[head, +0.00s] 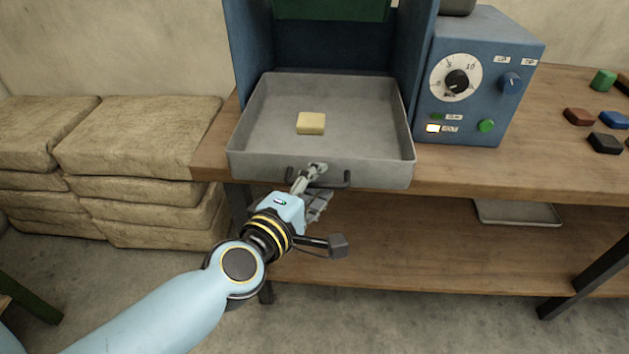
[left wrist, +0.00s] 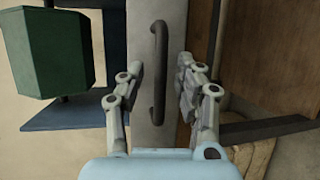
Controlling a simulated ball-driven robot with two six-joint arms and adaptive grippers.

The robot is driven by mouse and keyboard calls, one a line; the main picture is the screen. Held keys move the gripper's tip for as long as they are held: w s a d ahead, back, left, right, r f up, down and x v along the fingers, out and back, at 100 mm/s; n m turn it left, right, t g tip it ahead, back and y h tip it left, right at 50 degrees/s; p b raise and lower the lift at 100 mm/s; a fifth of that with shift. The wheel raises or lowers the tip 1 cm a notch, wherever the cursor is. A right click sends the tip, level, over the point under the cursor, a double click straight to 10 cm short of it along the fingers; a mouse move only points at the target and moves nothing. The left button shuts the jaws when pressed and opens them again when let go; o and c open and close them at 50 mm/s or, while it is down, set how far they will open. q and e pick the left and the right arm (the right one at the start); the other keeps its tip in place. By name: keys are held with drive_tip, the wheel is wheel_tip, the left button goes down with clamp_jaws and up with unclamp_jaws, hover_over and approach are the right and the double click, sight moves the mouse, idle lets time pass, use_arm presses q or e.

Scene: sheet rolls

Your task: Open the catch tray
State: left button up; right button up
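The catch tray (head: 370,110) is a grey metal pan, standing well out from the blue machine over the bench's front edge. A small pale yellow block (head: 311,123) lies in it. Its dark bar handle (head: 333,180) is on the front wall. My left gripper (head: 316,183) is at the handle. In the left wrist view the handle (left wrist: 159,72) stands between the two spread fingers, with a gap on both sides, so the gripper (left wrist: 158,82) is open. The fingers partly hide the handle in the head view. My right gripper is out of view.
A blue control box (head: 475,80) with a dial stands right of the tray. Several coloured blocks (head: 603,80) lie on the bench at right. Stacked sacks (head: 130,145) are at left. A flat tray (head: 518,213) lies on the lower shelf.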

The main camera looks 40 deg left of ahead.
use_arm(q)
drive_tip(key=v, duration=1.2)
drive_tip(key=shift+w, duration=0.1)
wheel_tip(320, 180, down, 26)
drive_tip(key=s+a+m+g+h+b, duration=0.1)
drive_tip(key=s+m+g+h+b, duration=0.1)
drive_tip(key=m+g, duration=0.5)
drive_tip(key=s+a+f+m+g, duration=0.3)
drive_tip(key=s+f+m, duration=0.4)
drive_tip(key=s, duration=0.5)
drive_tip(key=s+a+f+m+g, duration=0.3)
drive_tip(key=s+f+m+g, duration=0.2)
drive_tip(key=s, duration=0.8)
wheel_tip(320, 180, down, 5)
drive_tip(key=shift+s+r+m, duration=0.15)
drive_tip(key=shift+s+m, duration=0.1)
drive_tip(key=shift+m, duration=0.75)
